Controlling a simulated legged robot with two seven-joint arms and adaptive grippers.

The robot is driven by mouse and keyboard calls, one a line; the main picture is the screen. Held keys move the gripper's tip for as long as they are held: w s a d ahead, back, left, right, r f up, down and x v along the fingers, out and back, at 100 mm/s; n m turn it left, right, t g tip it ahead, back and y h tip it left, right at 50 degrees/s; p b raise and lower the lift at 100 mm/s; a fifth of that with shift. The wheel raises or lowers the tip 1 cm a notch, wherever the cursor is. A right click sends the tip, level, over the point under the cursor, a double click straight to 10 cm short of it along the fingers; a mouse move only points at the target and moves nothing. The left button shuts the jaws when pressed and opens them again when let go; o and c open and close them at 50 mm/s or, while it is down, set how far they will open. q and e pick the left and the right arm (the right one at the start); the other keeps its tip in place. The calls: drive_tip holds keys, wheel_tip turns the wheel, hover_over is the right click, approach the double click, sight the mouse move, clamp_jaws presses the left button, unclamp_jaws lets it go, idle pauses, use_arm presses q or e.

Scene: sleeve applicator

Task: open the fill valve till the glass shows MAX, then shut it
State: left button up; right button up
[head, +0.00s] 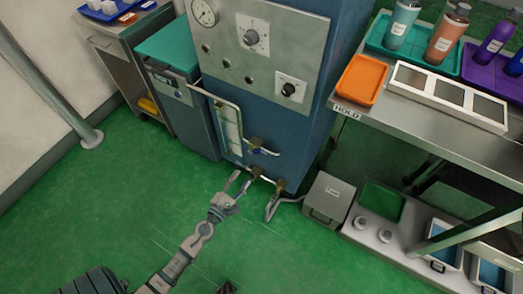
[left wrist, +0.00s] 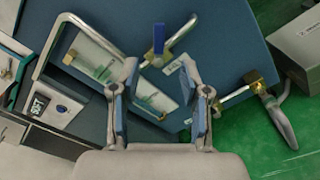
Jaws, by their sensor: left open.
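The sight glass (head: 229,126) is a pale framed panel on the blue machine's front. It also shows slanted in the left wrist view (left wrist: 100,60); its level and marks are too small to read. A valve with a blue lever (left wrist: 158,40) and brass body sits beside the glass. A second brass valve (left wrist: 253,77) with a grey handle is further right; it also shows low on the machine in the head view (head: 281,185). I cannot read which is the fill valve. My left gripper (head: 240,184) is open and empty, its fingers (left wrist: 160,78) apart below the blue lever.
The blue machine (head: 266,92) has a gauge and dials. The steel bench (head: 410,122) holds an orange tray (head: 361,80) and bottles. The green floor (head: 110,205) before the machine is clear.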

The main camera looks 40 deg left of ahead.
sight(259, 153)
use_arm(q)
drive_tip(key=x, duration=1.3)
drive_tip(key=shift+a+f, duration=0.1)
drive_tip(key=shift+f, duration=0.1)
drive_tip(key=shift+x, duration=0.8)
drive_tip(key=shift+r, duration=0.1)
clamp_jaws()
